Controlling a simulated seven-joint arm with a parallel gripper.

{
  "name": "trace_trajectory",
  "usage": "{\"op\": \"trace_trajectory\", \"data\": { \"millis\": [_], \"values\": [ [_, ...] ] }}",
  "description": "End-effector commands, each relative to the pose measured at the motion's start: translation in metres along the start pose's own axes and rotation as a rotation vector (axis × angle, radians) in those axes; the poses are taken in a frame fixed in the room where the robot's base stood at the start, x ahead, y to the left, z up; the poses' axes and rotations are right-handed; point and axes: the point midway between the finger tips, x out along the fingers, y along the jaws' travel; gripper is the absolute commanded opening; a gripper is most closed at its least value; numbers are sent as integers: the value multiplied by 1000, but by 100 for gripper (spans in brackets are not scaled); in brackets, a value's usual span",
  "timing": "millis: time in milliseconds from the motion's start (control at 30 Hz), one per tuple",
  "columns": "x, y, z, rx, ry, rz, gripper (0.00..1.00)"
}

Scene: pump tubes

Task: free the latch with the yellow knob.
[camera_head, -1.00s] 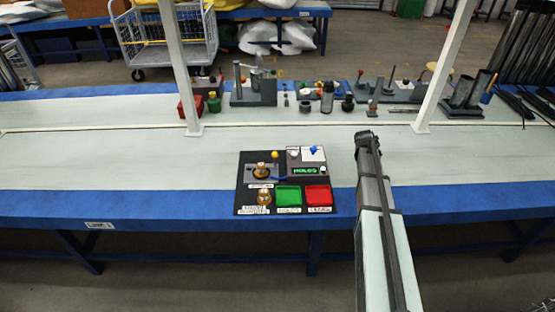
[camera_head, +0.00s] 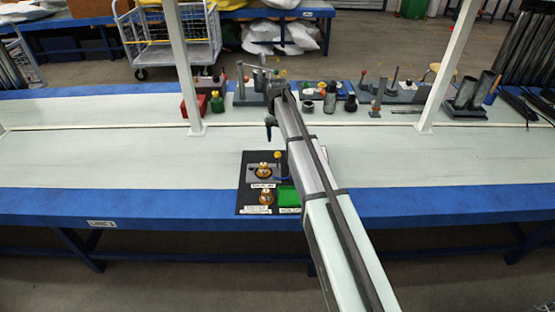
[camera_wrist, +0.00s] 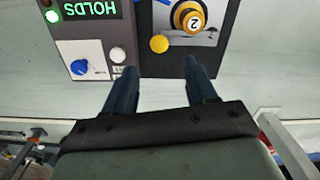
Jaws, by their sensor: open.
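The yellow knob (camera_head: 278,155) stands at the back edge of the black board (camera_head: 243,190), close to my arm. In the wrist view the yellow knob (camera_wrist: 159,43) lies just beyond the fingertips, roughly centred between them and apart from both. My gripper (camera_wrist: 160,66) is open and empty; its fingers (camera_head: 269,128) also show in the head view, above the bench behind the board. A brass round part marked 2 (camera_wrist: 190,17) sits beside the knob on a grey plate (camera_wrist: 208,38). Part of a blue bar (camera_head: 281,180) shows in front of the knob. The latch's full shape is unclear.
My arm hides the board's right side. Fixtures line the bench's back.

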Motion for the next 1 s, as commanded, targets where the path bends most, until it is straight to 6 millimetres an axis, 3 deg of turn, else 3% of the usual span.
{"op": "trace_trajectory", "data": {
  "millis": [600, 800, 1000],
  "values": [
    [102, 1, 0, 1, 0, 1, 56],
    [123, 1, 0, 1, 1, 1, 56],
    [130, 1, 0, 1, 2, 1, 56]
  ]
}}
